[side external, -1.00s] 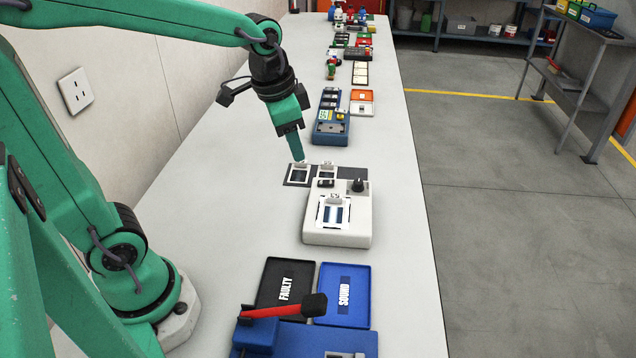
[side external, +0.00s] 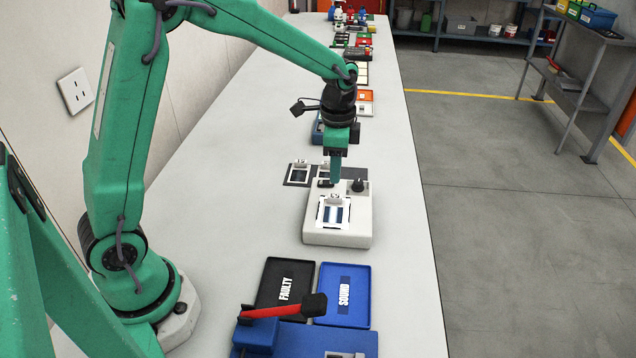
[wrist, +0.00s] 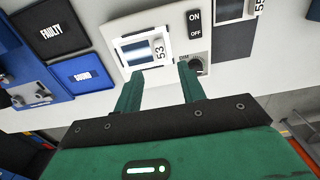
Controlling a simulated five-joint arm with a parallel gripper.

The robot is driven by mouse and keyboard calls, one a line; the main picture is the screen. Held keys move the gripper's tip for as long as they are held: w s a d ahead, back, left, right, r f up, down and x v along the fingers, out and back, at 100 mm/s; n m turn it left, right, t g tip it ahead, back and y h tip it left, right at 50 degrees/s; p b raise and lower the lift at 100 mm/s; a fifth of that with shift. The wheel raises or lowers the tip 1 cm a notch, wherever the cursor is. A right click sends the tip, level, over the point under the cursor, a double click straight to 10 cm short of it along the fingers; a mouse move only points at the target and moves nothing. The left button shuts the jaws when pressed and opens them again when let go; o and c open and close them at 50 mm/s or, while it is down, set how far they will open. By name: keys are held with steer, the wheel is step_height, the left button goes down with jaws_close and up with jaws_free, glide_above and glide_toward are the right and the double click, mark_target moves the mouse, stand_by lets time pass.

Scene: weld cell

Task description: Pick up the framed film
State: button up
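A framed film (side external: 333,213), a white frame around a dark window, lies on top of the white light box (side external: 337,238). In the wrist view the framed film (wrist: 139,52) has a raised tab marked 53 on the side toward the ON/OFF switch. My gripper (side external: 335,183) is above the far part of the light box, just beyond the framed film. In the wrist view my gripper (wrist: 160,71) has its fingers apart with nothing held between them. The fingertips lie near the film's edge in that view; their height above it is hard to tell.
A dark pad (side external: 289,182) with more framed films lies behind the box. A dim knob (side external: 358,186) stands on the box, close to my fingers. The black FAULTY tray (side external: 270,277) and blue SOUND tray (side external: 357,290) are in front. The bench left of the box is clear.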

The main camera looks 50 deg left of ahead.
mark_target(333, 195)
steer(key=shift+s+a+f, duration=0.1)
steer(key=shift+f, duration=1.85)
steer(key=shift+s+a+f, duration=0.1)
steer(key=shift+f, duration=1.85)
jaws_close()
